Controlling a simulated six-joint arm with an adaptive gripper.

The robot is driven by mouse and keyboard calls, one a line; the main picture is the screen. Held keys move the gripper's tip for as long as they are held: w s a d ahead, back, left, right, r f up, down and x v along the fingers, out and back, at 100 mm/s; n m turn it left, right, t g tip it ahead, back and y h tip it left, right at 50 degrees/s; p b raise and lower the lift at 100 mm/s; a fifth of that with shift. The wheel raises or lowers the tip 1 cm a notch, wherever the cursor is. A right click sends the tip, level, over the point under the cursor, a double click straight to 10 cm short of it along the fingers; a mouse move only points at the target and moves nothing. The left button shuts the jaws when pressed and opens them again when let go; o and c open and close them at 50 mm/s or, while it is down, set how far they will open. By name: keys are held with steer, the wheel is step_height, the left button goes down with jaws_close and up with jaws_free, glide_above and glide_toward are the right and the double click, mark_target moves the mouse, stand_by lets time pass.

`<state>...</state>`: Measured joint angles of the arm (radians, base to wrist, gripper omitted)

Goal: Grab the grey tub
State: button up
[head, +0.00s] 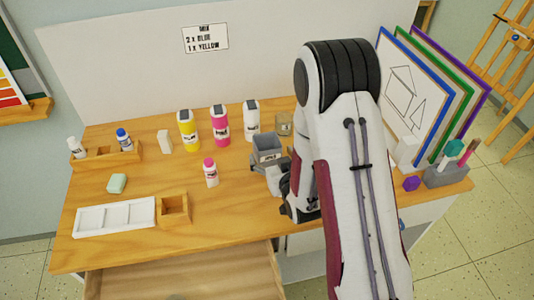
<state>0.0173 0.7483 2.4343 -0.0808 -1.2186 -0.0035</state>
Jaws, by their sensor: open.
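My gripper (271,171) is open, low over the table at the near side of the tub. Its fingers are partly hidden by my arm and seem to reach toward the tub's front. I cannot tell whether they touch it. The tub's right side is close to my arm.
Yellow (188,131), pink (220,126) and white (251,120) bottles stand left of the tub, with a small pink-capped bottle (211,173) nearer. A white tray (115,216) lies front left. The drawer (185,278) below is open.

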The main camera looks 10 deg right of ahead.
mark_target(264, 145)
steer(key=shift+w, duration=0.15)
steer(key=shift+x, duration=2.6)
steer(key=shift+f, duration=0.1)
steer(key=c, duration=1.4)
